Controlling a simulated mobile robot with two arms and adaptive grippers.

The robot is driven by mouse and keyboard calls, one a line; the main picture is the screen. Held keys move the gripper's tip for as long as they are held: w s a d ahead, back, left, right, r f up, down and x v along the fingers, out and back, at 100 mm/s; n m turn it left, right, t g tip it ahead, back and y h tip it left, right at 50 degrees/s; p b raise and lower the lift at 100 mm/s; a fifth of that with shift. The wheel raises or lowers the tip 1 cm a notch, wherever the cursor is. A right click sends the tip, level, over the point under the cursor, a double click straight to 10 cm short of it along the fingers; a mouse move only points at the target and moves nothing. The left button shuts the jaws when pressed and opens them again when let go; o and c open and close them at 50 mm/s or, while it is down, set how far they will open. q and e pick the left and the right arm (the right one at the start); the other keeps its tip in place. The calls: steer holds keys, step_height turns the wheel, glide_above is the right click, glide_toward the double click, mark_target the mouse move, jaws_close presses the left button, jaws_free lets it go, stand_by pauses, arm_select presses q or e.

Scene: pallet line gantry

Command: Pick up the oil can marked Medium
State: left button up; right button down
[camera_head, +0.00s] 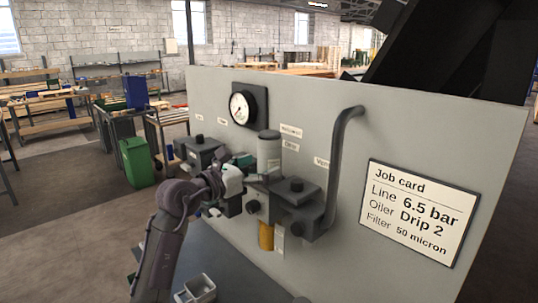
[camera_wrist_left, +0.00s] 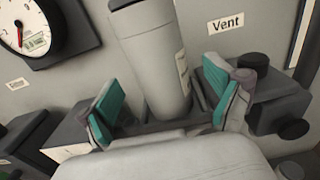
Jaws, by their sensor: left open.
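A grey upright cylinder (camera_head: 268,155) with a rounded darker top and a pale label stands in front of the panel. I cannot read a "Medium" mark on it, so I cannot tell whether it is the oil can. My left gripper (camera_head: 238,180) is close to it on its left in the head view. In the left wrist view, the cylinder (camera_wrist_left: 157,65) rises between the two teal-padded fingers of the left gripper (camera_wrist_left: 161,78), which are open with gaps on both sides. The cylinder's lower end is partly hidden. My right gripper is not in view.
Dark valve blocks (camera_head: 297,190) and a bent grey pipe (camera_head: 340,155) stand close on the right. A gauge (camera_head: 241,108) and a job card (camera_head: 418,212) are on the panel (camera_head: 470,130). An amber bowl (camera_head: 266,236) hangs below. A small open metal holder (camera_head: 196,290) sits lower left.

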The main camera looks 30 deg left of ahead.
mark_target(260, 165)
arm_select(q)
steer(key=x, duration=0.3)
steer(key=shift+w+d+r+p, duration=0.1)
steer(key=shift+w+d+p, duration=0.1)
steer(key=shift+p, duration=0.2)
steer(key=shift+s+a, duration=0.15)
steer(key=c, duration=1.5)
steer(key=shift+o, duration=0.2)
